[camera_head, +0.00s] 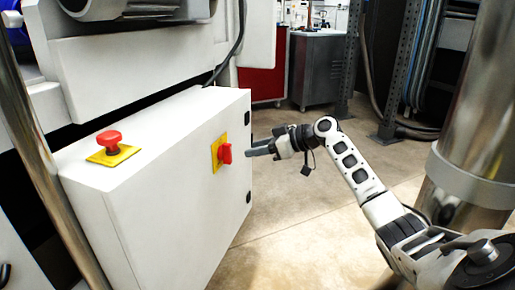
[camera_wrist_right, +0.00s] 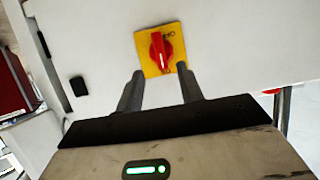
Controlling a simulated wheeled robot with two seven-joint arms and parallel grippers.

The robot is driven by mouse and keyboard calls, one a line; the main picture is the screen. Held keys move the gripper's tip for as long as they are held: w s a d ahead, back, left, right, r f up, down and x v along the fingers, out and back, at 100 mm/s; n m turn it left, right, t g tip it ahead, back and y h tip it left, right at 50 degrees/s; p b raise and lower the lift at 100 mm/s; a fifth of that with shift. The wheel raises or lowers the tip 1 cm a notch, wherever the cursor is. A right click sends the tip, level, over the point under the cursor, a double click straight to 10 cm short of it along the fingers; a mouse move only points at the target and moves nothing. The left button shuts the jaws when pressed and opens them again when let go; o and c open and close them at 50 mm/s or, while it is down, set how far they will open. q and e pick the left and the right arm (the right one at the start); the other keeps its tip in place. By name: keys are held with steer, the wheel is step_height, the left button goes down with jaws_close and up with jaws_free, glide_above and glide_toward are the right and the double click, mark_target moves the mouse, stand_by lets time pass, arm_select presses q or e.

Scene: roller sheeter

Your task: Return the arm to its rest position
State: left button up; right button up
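My right gripper (camera_head: 252,149) reaches in from the right, just off the front face of a white control box (camera_head: 190,235). Its tips point at a red rotary switch (camera_head: 225,153) on a yellow plate. In the right wrist view my right gripper (camera_wrist_right: 160,82) has its two fingers apart with nothing between them. The red switch (camera_wrist_right: 161,52) stands beyond the fingertips, its handle roughly upright; I see no contact. My left gripper is not in view.
A red mushroom button (camera_head: 109,139) on a yellow plate sits on top of the box. A metal post (camera_head: 45,160) stands at left and a thick steel column (camera_head: 475,130) at right. Grey cabinets (camera_head: 318,68) stand behind. The floor (camera_head: 310,235) right of the box is clear.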

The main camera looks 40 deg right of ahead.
stand_by(0.4)
steer(key=s+a+f+m+g+h+p, duration=0.1)
steer(key=s+a+f+h+p, duration=0.1)
steer(key=s+a+f+p, duration=0.35)
steer(key=s+a+f+m+g+h+p, duration=0.1)
steer(key=s+a+f+g+p, duration=0.15)
steer(key=s+a+p, duration=0.65)
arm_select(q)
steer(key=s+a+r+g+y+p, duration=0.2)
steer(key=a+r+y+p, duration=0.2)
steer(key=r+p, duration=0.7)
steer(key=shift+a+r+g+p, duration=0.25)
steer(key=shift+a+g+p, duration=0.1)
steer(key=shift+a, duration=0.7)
arm_select(e)
steer(key=s+a+r+m+t, duration=0.2)
steer(key=s+a+r+t, duration=0.1)
steer(key=s+a+r, duration=0.8)
steer(key=s+a, duration=0.2)
steer(key=a, duration=0.2)
steer(key=shift+r+h, duration=0.25)
steer(key=shift+h, duration=0.05)
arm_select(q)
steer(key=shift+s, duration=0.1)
